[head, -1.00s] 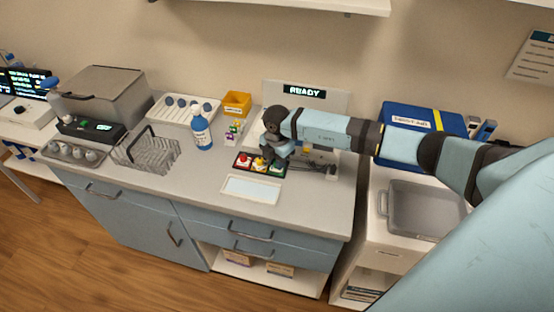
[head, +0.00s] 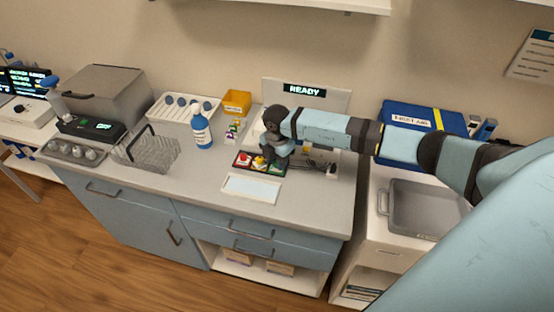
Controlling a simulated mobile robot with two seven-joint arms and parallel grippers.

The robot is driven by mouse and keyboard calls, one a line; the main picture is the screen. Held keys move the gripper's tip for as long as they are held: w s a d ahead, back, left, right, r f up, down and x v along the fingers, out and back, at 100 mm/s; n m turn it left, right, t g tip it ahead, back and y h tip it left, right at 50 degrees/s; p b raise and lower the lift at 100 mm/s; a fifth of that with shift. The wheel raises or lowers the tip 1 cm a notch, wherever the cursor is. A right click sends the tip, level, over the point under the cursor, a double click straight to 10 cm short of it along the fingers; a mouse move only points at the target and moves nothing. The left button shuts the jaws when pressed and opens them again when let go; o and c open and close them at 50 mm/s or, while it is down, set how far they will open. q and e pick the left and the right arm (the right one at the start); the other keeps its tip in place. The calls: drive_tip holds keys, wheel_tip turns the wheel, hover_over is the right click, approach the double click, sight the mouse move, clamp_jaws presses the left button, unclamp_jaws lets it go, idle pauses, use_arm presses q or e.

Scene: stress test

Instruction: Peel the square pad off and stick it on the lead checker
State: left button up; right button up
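A small upright card (head: 232,130) with coloured pieces stands at the back of the counter; I cannot tell which piece is the square pad. A station with a READY display (head: 305,91) is at the back wall, probably the lead checker; my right arm hides much of it. My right gripper (head: 274,163) points down at the right part of a dark tray (head: 236,165) with red, yellow and green pieces. Its fingers are too small and dark to show whether they are open or hold anything. My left gripper is not in view.
A pale flat mat (head: 251,188) lies in front of the coloured tray. A blue bottle (head: 201,131), a yellow bin (head: 237,102), a white rack (head: 183,107) and a wire rack (head: 146,150) stand to the left. A grey tub (head: 422,209) and a blue first-aid box (head: 422,117) are at right.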

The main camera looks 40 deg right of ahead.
drive_tip(key=shift+r+p, duration=1.3)
drive_tip(key=shift+r, duration=0.65)
drive_tip(key=o, duration=0.5)
drive_tip(key=shift+o, duration=0.2)
drive_tip(key=shift+r, duration=0.1)
drive_tip(key=shift+r+p, duration=1.15)
drive_tip(key=shift+r, duration=0.25)
